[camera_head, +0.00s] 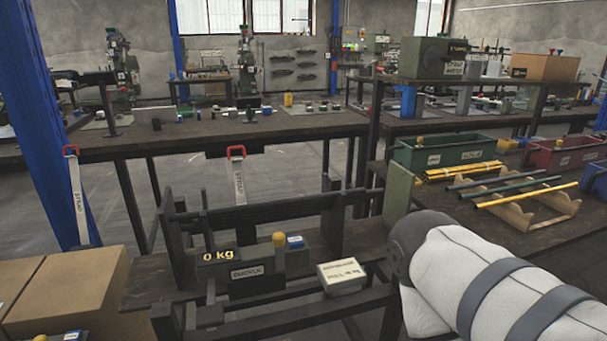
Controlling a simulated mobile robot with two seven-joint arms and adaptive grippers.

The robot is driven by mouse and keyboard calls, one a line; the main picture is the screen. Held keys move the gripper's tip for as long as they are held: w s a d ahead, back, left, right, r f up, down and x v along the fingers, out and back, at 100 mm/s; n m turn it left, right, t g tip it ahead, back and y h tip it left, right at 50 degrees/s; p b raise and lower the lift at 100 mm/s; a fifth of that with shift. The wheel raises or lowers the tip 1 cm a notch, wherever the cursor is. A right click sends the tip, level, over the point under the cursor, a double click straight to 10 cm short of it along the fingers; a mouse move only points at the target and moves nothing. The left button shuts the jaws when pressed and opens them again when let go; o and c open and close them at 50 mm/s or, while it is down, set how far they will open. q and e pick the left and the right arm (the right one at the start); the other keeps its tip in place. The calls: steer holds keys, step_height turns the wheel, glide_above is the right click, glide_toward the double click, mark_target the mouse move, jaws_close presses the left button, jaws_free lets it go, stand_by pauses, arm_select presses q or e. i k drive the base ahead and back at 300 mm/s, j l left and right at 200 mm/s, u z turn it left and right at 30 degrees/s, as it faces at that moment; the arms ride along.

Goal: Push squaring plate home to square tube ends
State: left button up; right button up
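A flat grey-green upright plate (398,196), which looks like the squaring plate, stands at the left end of the right-hand bench. To its right, green tubes (510,189) and a yellow tube (527,194) lie side by side across a wooden cradle (548,212). Their left ends are uneven and stand apart from the plate. More yellow tubes (470,172) lie in a bundle behind them. A white and grey arm of mine fills the lower right and covers part of the bench front. Neither of my grippers shows.
A green bin (442,152) and a red bin (565,153) stand behind the tubes. A dark frame with a scale marked 0 kg (220,257) and a pale labelled block (341,276) is in front. Cardboard boxes (68,290) are at lower left.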

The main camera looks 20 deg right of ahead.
mark_target(400, 185)
steer(key=l, duration=0.55)
steer(key=l+u, duration=0.15)
steer(key=l, duration=0.35)
steer(key=k+l, duration=0.1)
steer(key=l, duration=0.45)
steer(key=l+u, duration=0.15)
steer(key=l, duration=0.35)
steer(key=k+l, duration=0.1)
steer(key=l, duration=0.45)
steer(key=l+u, duration=0.1)
steer(key=l, duration=0.4)
steer(key=k+l+u, duration=0.1)
steer(key=l, duration=0.45)
steer(key=k, duration=0.05)
